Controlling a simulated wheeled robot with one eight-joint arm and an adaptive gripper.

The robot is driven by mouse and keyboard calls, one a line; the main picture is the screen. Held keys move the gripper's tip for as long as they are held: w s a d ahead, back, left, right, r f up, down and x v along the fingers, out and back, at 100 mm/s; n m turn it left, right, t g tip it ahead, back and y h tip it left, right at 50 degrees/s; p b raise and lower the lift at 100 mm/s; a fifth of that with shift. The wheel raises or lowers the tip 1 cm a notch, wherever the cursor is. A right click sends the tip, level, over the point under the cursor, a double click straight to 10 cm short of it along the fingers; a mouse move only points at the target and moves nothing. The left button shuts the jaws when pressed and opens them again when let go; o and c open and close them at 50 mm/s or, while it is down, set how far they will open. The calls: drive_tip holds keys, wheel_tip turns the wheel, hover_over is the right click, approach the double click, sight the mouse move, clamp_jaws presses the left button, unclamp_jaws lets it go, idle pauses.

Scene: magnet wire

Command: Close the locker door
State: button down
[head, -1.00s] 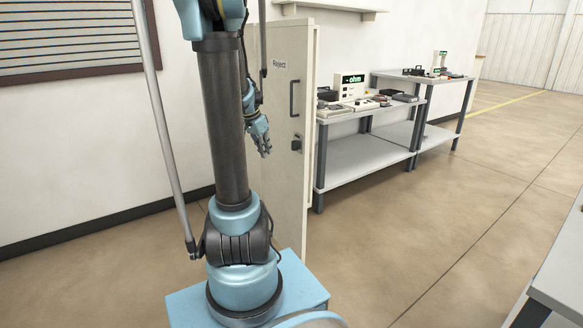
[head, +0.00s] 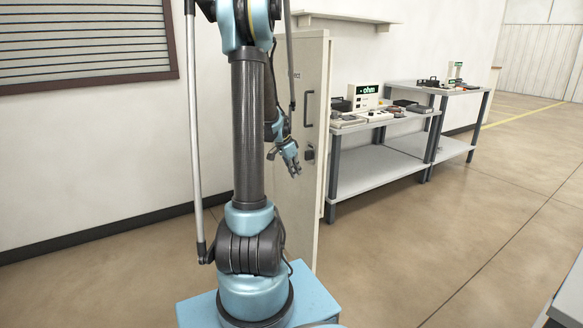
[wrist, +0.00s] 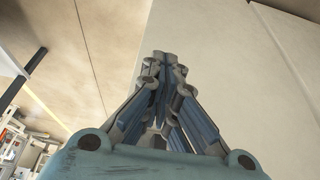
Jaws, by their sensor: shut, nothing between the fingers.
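The locker door (head: 318,185) is a tall pale beige panel with a dark bar handle (head: 308,107) and a dark latch (head: 309,153) below it. Part of the panel is hidden behind my arm, and its label is mostly covered. A narrow strip of the locker shows at its right edge; I cannot tell how far the door stands open. My gripper (head: 294,170) is shut and empty, just left of the latch in the picture. In the wrist view its fingers (wrist: 163,62) are together in front of a pale panel (wrist: 235,60); contact is unclear.
A grey bench (head: 375,178) with an ohm meter (head: 364,96) and small devices stands right of the locker, with another bench (head: 455,150) beyond. A grey table corner (head: 570,300) is at the lower right. The floor (head: 440,235) between is clear. A wall shelf (head: 345,20) is above.

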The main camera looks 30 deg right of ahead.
sight(306, 174)
drive_tip(key=d+f, duration=0.2)
drive_tip(key=d, duration=0.1)
drive_tip(key=d+f, duration=0.1)
drive_tip(key=d, duration=0.1)
drive_tip(key=shift+d, duration=0.1)
drive_tip(key=shift+w+d, duration=0.1)
idle(0.5)
